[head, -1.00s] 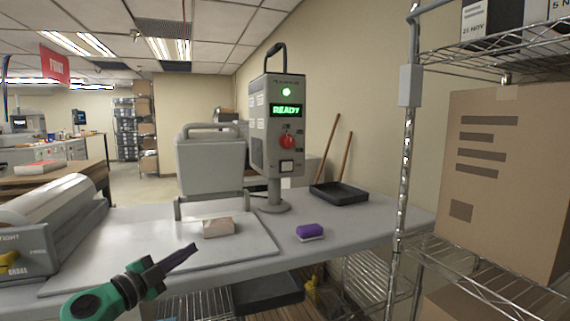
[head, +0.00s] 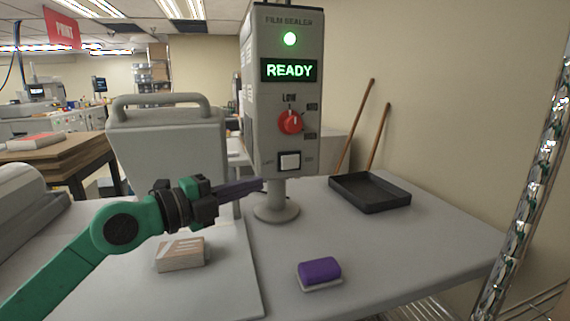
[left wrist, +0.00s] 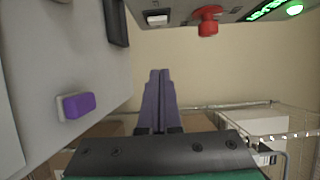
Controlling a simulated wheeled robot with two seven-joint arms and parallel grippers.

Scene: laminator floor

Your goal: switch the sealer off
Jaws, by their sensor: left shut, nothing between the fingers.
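The film sealer (head: 282,90) stands on a post at the back of the table, with a lit green lamp, a display reading READY and a red knob (head: 290,122). Below the knob is a white rocker switch (head: 290,161) in a dark frame; the switch (left wrist: 157,18) also shows at the top of the left wrist view. My left gripper (head: 262,185) is shut and empty, its purple-grey fingers just left of and below the switch, apart from it. The fingers (left wrist: 160,75) point toward the wall in the left wrist view. My right gripper is not in view.
A black tray (head: 370,192) lies right of the sealer. A purple sponge-like block (head: 319,271) and a small wrapped block (head: 181,254) lie nearer. A grey handled case (head: 168,150) stands left. A chrome rack post (head: 528,190) is at right.

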